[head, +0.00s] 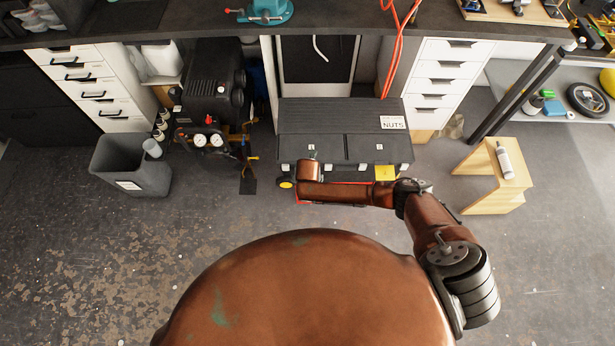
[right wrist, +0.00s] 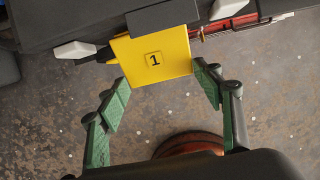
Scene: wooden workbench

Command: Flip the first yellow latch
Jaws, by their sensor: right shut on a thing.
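The first yellow latch (right wrist: 152,62), a flat plate marked "1", is at the front of a dark toolbox (head: 340,118) in the right wrist view. My right gripper (right wrist: 160,78) has its green-padded fingers at both sides of the latch's lower part, shut on it. In the head view my right arm reaches left in front of the toolbox; its gripper and the first latch are hidden there. A second yellow latch (head: 385,173) shows at the toolbox's right front. The toolbox lid looks closed. My left gripper is not in view.
The toolbox stands on the floor under the workbench (head: 150,22). A grey bin (head: 130,170) and a black compressor (head: 210,85) are to its left. A wooden stool (head: 485,180) with a white bottle (head: 504,160) is to its right. The floor in front is mostly clear.

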